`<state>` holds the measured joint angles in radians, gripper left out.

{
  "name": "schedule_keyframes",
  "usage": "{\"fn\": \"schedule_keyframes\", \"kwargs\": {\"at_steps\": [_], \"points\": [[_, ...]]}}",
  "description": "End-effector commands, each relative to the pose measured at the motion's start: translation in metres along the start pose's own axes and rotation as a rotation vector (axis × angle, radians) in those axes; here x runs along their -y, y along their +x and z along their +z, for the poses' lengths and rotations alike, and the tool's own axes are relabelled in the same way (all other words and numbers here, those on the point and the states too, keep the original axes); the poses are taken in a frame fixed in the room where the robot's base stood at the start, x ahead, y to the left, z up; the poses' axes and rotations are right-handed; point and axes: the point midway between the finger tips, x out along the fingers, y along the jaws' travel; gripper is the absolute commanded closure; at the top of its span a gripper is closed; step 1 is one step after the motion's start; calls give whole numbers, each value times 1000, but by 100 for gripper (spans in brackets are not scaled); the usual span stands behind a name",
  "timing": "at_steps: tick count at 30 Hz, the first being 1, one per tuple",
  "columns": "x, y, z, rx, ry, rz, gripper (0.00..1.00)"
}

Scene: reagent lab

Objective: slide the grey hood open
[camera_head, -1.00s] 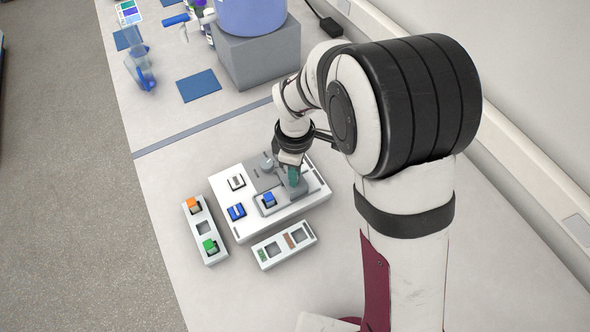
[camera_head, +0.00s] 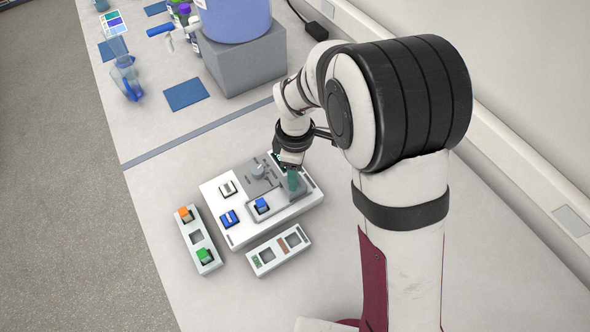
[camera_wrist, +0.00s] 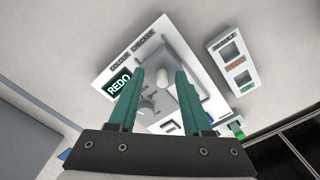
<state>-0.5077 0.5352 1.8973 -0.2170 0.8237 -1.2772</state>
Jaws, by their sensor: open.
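The grey hood (camera_head: 292,190) is a small block on the sloping top of the white colour checker (camera_head: 235,235), on its right side. My gripper (camera_head: 291,180) is over the hood with its green fingers pointing down. A blue block (camera_head: 262,205) sits in a recess left of the hood. A grey round knob (camera_head: 258,171) is behind it.
A white tray with an orange and a green block (camera_head: 203,256) stands left of the checker. Another white tray (camera_head: 279,249) is in front. A lit REDO display (camera_wrist: 119,84) shows in the wrist view.

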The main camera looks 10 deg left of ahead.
Motion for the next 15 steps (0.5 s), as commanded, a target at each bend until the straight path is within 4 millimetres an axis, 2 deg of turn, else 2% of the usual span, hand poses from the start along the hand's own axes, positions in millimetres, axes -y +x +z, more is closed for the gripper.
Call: {"fn": "schedule_keyframes", "kwargs": {"at_steps": [4, 7, 15], "points": [[0, -4, 0, -1, 0, 0, 51], [-1, -19, -1, -3, 0, 3, 51], [-1, -103, -1, -3, 1, 5, 51]]}}
